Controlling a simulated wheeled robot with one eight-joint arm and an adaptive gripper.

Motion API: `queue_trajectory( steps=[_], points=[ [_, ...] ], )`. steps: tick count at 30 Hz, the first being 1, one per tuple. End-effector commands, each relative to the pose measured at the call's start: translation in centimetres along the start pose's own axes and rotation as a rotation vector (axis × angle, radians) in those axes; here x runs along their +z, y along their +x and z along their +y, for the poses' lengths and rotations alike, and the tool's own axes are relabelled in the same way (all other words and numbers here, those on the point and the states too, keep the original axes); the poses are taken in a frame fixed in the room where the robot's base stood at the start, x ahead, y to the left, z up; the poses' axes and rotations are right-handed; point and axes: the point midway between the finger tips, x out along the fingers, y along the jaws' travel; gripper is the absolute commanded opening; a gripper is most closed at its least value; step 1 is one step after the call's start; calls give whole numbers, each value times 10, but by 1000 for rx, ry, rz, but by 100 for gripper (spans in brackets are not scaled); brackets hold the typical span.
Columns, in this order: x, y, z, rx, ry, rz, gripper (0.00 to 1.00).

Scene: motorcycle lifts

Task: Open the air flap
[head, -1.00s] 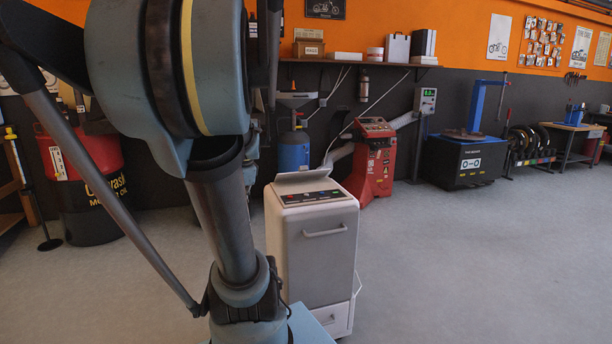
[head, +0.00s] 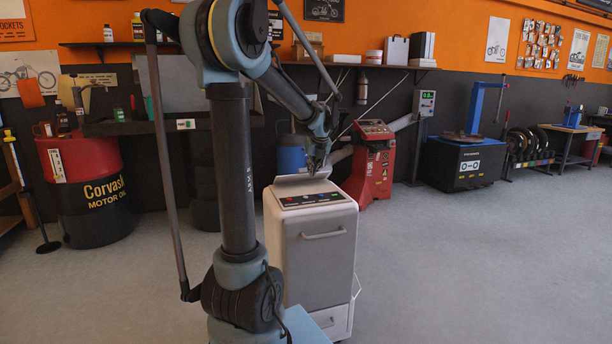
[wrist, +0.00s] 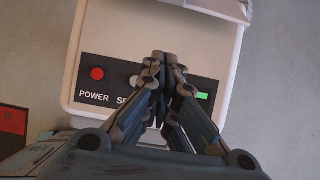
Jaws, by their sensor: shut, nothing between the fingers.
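The white cabinet unit (head: 310,245) stands on the floor in front of me, with a dark control panel (head: 310,199) on its top. The air flap (head: 290,184) is a pale plate along the back of that top, tilted up at an angle. In the wrist view part of the flap (wrist: 222,8) shows at the upper edge. My gripper (wrist: 165,58) is shut and empty, over the control panel and short of the flap in that view. In the head view my gripper (head: 317,168) is above the flap area; I cannot tell whether it touches.
A red machine (head: 372,170) and a blue cylinder (head: 291,153) stand behind the cabinet. A shelf (head: 350,65) runs along the wall above. A red and black oil drum (head: 90,190) is at the left.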

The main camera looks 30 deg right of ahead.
Motion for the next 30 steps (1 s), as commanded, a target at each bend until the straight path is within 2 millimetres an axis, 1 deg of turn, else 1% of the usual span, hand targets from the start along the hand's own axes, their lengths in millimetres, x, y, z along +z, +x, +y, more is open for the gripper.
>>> queue_trajectory(
  steps=[5, 9, 15, 22, 30],
  points=[
    [1, 21, 1, 1, -2, 0, 0],
    [1, 44, 1, 1, -4, 0, 0],
    [1, 72, 1, 0, -4, 0, 0],
    [0, 98, 1, 0, -5, 0, 0],
    [28, 86, 2, 1, -5, 0, 0]
  ],
)
